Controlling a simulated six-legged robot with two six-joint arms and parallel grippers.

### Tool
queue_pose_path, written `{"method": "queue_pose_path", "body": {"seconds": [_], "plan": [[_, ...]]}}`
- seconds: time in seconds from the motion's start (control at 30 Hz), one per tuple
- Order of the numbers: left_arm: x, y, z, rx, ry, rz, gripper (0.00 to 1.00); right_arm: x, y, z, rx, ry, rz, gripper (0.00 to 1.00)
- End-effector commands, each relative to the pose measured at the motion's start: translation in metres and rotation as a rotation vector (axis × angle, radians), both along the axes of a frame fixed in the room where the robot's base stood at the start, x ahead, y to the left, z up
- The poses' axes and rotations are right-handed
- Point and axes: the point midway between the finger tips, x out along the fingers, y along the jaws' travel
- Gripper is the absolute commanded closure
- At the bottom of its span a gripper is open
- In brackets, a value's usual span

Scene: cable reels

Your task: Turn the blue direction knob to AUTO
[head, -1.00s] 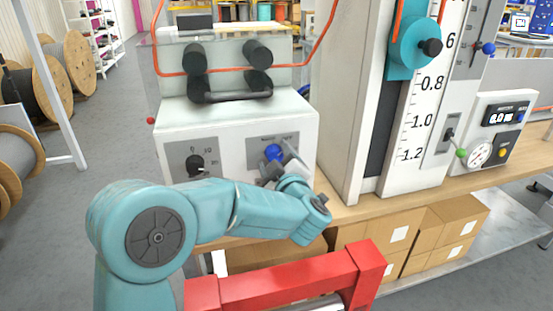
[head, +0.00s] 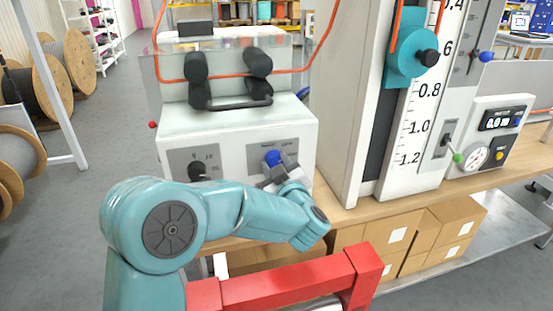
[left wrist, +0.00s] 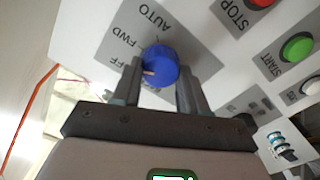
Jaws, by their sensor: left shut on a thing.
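The blue direction knob (head: 272,157) sits on a grey plate on the front of the white machine. In the left wrist view the knob (left wrist: 160,62) lies between the fingers of my left gripper (left wrist: 159,76), which is shut on it. The gripper also shows in the head view (head: 277,169), covering the knob's lower part. The plate reads AUTO (left wrist: 155,15) and FWD (left wrist: 127,40), with a partly hidden label ending in FF. A white mark on the knob's lower left lies on the side of that partly hidden label. My right gripper is out of view.
A black rotary knob (head: 197,167) sits left on the same panel. Red STOP (left wrist: 262,3) and green START (left wrist: 296,46) buttons lie beside the plate. A tall scale column (head: 410,120) stands close right. Cardboard boxes (head: 385,245) sit below the bench (head: 375,207).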

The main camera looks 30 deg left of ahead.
Motion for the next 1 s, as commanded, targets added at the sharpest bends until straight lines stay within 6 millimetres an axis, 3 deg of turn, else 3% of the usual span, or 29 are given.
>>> {"method": "queue_pose_path", "body": {"seconds": [0.1,1.0], "plan": [[0.000,0.000,0.004,0.073,0.087,0.000,0.88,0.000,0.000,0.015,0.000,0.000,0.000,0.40],[0.002,-0.002,0.003,0.622,0.730,0.000,0.88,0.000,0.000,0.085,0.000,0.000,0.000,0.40]]}}
